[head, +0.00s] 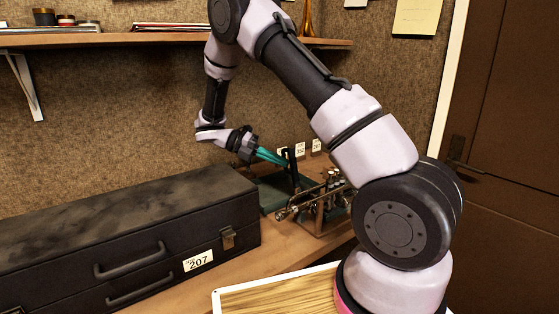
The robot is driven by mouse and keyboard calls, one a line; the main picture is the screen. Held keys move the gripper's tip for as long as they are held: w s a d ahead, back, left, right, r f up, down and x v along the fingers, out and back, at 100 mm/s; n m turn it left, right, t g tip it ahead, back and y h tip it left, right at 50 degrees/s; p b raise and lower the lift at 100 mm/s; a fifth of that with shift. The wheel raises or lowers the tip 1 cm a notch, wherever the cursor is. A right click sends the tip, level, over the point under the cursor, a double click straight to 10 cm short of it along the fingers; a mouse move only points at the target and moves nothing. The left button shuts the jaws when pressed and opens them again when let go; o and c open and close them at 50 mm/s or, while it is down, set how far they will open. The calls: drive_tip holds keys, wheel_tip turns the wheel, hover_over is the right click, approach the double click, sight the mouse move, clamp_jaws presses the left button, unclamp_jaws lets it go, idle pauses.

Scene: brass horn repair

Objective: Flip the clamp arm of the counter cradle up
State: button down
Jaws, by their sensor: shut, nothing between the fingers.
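The counter cradle (318,222) stands on the wooden counter right of the black case and holds a metal horn part with several valves (332,182). A dark upright bar (293,172) rises at the cradle's left side; it looks like the clamp arm, standing nearly vertical. My gripper (286,162) has teal fingers and is shut, reaching in from the left. Its tips are at or very close to the bar; I cannot tell whether they touch. My arm hides the cradle's right side.
A long black case (130,240) labelled 207 fills the counter's left. A dark green mat (272,192) lies by the cradle. Small white tags (316,146) stand behind it. A shelf (160,40) runs above. A white-edged board (270,291) is in front.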

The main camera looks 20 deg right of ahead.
drive_tip(key=shift+w+a+f, duration=0.15)
drive_tip(key=shift+w+a, duration=0.05)
drive_tip(key=shift+w, duration=0.1)
drive_tip(key=v, duration=1)
drive_tip(key=shift+a+r, duration=0.2)
drive_tip(key=shift+s, duration=0.1)
drive_tip(key=s+d+r+m+t+y, duration=0.3)
drive_tip(key=s+d+r+m+y, duration=0.6)
drive_tip(key=r+m, duration=0.35)
drive_tip(key=s+d+r+m+t+y, duration=0.1)
drive_tip(key=s+r+m+t+y, duration=0.1)
drive_tip(key=s+m+t, duration=0.3)
drive_tip(key=s+d+r+m+t+y, duration=0.1)
drive_tip(key=s+r+m+t+y, duration=0.2)
drive_tip(key=s+m, duration=0.6)
drive_tip(key=shift+s+r+m+t, duration=0.35)
drive_tip(key=shift+r+m+t, duration=0.8)
drive_tip(key=shift+m, duration=1)
